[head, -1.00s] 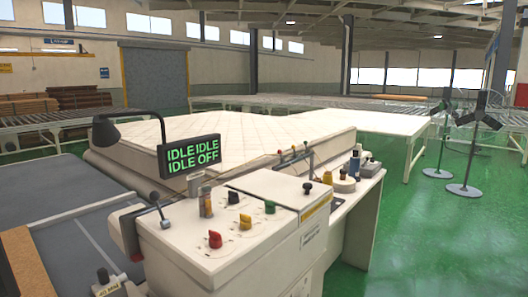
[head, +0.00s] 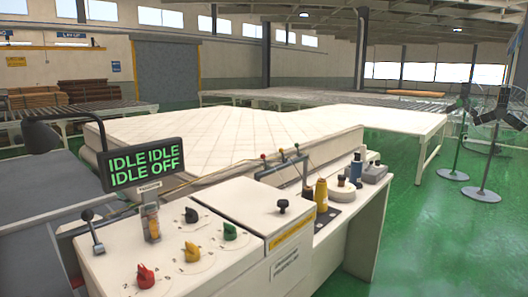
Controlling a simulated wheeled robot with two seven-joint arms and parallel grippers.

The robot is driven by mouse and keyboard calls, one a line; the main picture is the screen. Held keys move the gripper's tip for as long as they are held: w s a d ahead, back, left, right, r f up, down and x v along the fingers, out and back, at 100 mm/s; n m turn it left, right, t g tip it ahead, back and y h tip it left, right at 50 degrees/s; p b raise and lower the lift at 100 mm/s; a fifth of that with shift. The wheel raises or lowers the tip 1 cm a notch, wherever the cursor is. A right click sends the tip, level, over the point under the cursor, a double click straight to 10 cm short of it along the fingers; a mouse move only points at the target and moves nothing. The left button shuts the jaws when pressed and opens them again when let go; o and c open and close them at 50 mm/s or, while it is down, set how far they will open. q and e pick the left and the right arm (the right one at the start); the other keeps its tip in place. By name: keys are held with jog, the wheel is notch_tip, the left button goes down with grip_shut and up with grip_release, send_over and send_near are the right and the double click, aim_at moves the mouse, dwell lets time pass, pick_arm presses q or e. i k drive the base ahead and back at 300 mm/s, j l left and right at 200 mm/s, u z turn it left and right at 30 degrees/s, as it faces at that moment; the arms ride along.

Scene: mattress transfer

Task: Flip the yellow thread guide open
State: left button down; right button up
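A thread stand with small coloured tips rises at the back of the white machine (head: 240,203). Threads run from the stand toward the left. The guides are too small to tell whether they are open or shut. Neither of my grippers is in view.
The machine top carries a red knob (head: 146,276), a yellow knob (head: 192,251), a green knob (head: 230,231) and a black knob (head: 191,215). Yellow (head: 321,194) and blue (head: 356,167) spools stand right. A display (head: 145,163) reads IDLE and OFF. Behind lies a mattress (head: 200,140).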

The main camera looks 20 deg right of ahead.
aim_at(280, 150)
jog(key=i+l, duration=0.15)
jog(key=l, duration=0.4)
jog(key=i+l+u, duration=0.1)
jog(key=l, duration=0.4)
jog(key=i+l, duration=0.2)
jog(key=l, duration=0.35)
jog(key=i+l+u, duration=0.1)
jog(key=l, duration=0.45)
jog(key=i+l, duration=0.1)
jog(key=l, duration=0.45)
jog(key=i+l+u, duration=0.1)
jog(key=l, duration=0.45)
jog(key=i+l, duration=0.15)
jog(key=l, duration=0.4)
jog(key=u, duration=0.05)
